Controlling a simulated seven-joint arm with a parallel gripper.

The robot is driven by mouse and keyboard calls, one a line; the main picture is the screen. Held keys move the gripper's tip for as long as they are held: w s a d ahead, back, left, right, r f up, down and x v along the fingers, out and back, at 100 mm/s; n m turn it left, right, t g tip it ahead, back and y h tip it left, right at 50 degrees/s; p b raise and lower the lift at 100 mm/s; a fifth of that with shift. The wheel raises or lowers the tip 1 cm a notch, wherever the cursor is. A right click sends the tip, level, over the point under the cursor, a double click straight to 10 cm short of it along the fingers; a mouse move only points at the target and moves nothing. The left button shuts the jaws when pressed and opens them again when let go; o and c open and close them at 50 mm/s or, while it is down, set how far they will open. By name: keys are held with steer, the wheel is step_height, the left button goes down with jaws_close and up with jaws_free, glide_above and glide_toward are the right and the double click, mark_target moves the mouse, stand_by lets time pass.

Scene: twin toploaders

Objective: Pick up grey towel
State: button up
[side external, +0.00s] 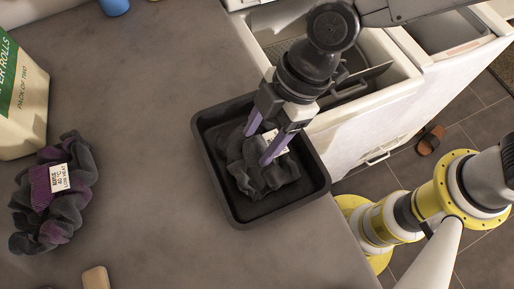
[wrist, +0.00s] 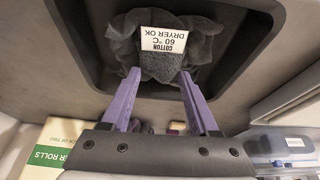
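The grey towel (side external: 258,180) lies crumpled in a black tray (side external: 309,198) on the counter. In the wrist view the towel (wrist: 162,66) carries a white label reading "COTTON 60 °C DRYER OK". My gripper (side external: 258,147) is over the tray, its two purple fingers spread and pointing down at the towel. In the wrist view the open fingertips (wrist: 160,75) stand on either side of the towel's near part. I cannot tell whether they touch it. The label is partly hidden behind a finger in the side view.
A grey and purple knit garment (side external: 52,200) with a label "40 °C LOW HEAT" lies at the left. A paper rolls pack (side external: 20,105) stands behind it. Open toploader machines (side external: 375,60) adjoin the counter's right edge. The counter between garment and tray is clear.

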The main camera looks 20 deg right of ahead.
jaws_close()
steer(key=shift+r, duration=0.15)
